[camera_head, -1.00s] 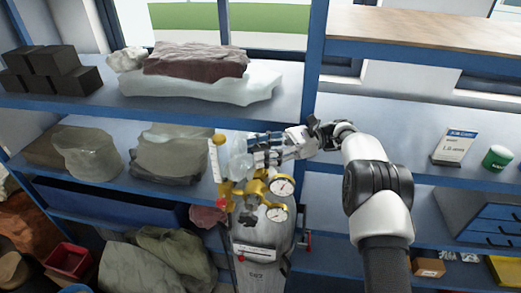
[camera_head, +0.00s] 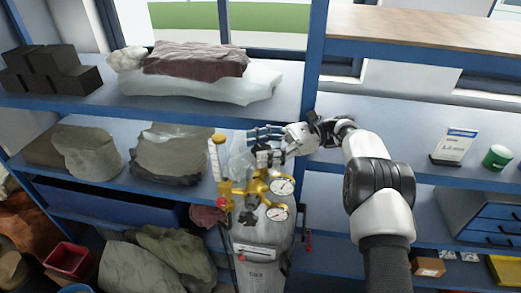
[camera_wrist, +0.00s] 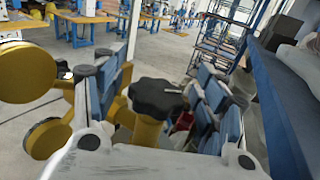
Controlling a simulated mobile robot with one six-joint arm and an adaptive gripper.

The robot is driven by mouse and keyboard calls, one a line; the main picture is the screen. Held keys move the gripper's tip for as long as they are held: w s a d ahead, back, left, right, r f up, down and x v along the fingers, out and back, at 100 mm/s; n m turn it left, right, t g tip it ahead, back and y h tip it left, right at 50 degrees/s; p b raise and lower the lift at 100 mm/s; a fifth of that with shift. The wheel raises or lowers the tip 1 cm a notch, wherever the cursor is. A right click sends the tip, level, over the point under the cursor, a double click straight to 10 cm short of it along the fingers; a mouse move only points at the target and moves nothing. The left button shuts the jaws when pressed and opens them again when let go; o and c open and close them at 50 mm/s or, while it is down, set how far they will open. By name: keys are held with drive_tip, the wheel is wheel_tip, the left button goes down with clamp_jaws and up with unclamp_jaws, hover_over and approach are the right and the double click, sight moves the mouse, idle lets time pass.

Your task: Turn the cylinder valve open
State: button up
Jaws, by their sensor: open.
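The grey gas cylinder (camera_head: 262,258) stands upright in front of the shelving, with a brass regulator (camera_head: 238,188) and two round gauges (camera_head: 281,186) at its top. My gripper (camera_head: 258,146) is just above this brass work, reaching in from the right. In the wrist view a black lobed knob (camera_wrist: 157,98) sits on a brass stem (camera_wrist: 147,130). It lies between the spread blue-padded fingers of my gripper (camera_wrist: 160,92). Gaps show on both sides, so it is not gripped. In the head view I cannot make the knob out clearly beside the fingers.
A clear flowmeter tube (camera_head: 213,160) stands left of the gripper. A blue shelf upright (camera_head: 314,60) is close behind the arm. Bagged goods (camera_head: 170,155) lie on the shelf to the left. A card sign (camera_head: 455,145) and green tub (camera_head: 497,158) stand on the right shelf.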

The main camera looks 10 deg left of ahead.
sight(260, 149)
wheel_tip(260, 149, up, 9)
idle(0.3)
